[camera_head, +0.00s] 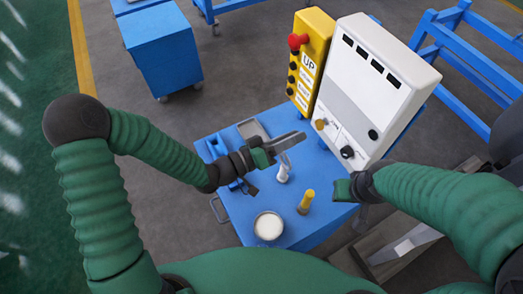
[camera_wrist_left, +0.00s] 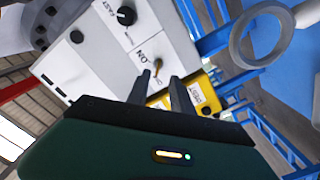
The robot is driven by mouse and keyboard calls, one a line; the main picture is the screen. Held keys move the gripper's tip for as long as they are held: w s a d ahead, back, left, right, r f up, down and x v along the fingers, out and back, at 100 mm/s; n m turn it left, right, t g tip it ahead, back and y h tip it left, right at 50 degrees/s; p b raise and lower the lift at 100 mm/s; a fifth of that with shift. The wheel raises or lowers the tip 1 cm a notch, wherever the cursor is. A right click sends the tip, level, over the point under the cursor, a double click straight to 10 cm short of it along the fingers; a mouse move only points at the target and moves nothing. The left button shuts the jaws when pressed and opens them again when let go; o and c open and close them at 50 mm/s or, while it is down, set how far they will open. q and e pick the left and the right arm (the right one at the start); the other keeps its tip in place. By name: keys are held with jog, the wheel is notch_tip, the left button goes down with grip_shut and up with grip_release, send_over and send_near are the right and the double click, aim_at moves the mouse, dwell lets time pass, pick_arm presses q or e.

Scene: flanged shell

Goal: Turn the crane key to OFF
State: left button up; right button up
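The crane key (camera_wrist_left: 157,66) is a small brass-coloured key on the white control box (camera_head: 372,85), with an "ON" label beside it in the left wrist view. It shows in the head view as a yellowish knob (camera_head: 319,124) at the box's lower left. My left gripper (camera_head: 301,139) is open and empty, pointing at the box. In the left wrist view its two dark fingers (camera_wrist_left: 158,80) stand apart, with the key seen between and just beyond their tips. I see no contact. My right gripper (camera_head: 343,190) is low in front of the box; its fingers are not clear.
A yellow pendant (camera_head: 311,60) with a red button stands left of the box. The blue cart top (camera_head: 243,210) holds a white-topped round container (camera_head: 268,226), a yellow-capped item (camera_head: 306,201) and a small white bottle (camera_head: 283,172). A black knob (camera_head: 347,152) sits near the key.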

pick_arm(q)
jog(key=v, duration=1)
jog(key=shift+a+b, duration=0.35)
jog(key=shift+b, duration=0.05)
jog(key=shift+s+d, duration=0.1)
